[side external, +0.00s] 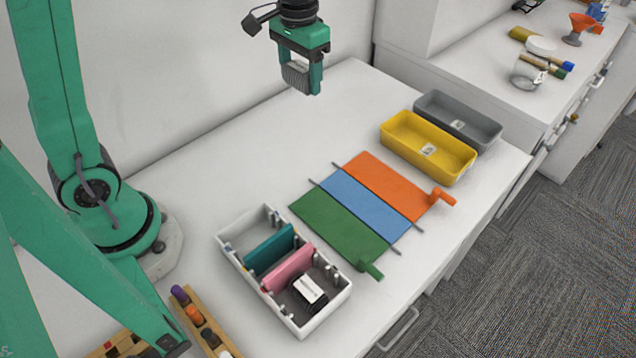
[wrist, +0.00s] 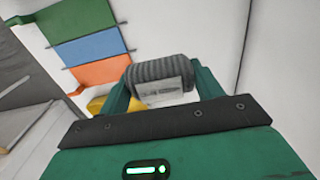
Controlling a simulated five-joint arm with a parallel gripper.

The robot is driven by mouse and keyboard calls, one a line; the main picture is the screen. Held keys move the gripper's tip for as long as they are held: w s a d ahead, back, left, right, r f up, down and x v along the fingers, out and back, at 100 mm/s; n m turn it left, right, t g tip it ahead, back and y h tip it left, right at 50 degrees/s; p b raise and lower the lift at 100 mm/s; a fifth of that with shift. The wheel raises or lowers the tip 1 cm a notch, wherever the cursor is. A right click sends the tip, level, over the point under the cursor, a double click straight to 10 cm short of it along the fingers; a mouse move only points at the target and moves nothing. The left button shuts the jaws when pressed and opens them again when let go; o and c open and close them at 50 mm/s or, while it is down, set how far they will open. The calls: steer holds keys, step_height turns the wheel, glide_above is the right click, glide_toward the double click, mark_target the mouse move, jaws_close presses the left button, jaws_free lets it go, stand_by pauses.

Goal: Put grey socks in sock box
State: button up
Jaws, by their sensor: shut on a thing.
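My gripper (side external: 300,84) is shut on the grey socks (side external: 296,75), a ribbed roll, and holds them in the air above the back of the table. In the wrist view the grey socks (wrist: 160,70) lie between the two green fingers, with a pale label band facing the camera. A white box (side external: 228,257), which looks like the sock box, stands at the front of the table. It has a teal divider (side external: 270,250) and a pink divider (side external: 289,269). A black bundle with a white label (side external: 309,291) lies in its front compartment. My gripper is well apart from the box.
A folding board with green (side external: 338,228), blue (side external: 366,204) and orange (side external: 388,185) panels lies mid-table. A yellow bin (side external: 427,150) and a grey bin (side external: 458,120) stand at the right. A wooden rack (side external: 203,325) is at the front left. The back of the table is clear.

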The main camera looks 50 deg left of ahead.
steer(key=s+d+f, duration=0.3)
steer(key=s+d, duration=0.2)
steer(key=d, duration=0.5)
steer(key=s+d+f, duration=0.3)
steer(key=s+d, duration=0.2)
steer(key=d, duration=0.6)
steer(key=shift+s+f, duration=0.2)
steer(key=shift+s, duration=0.1)
steer(key=shift+w+a, duration=0.1)
glide_above(344, 188)
step_height(344, 188, down, 7)
steer(key=shift+w, duration=0.1)
steer(key=shift+f, duration=1.8)
steer(key=shift+f, duration=0.2)
steer(key=o, duration=1)
steer(key=shift+r, duration=0.1)
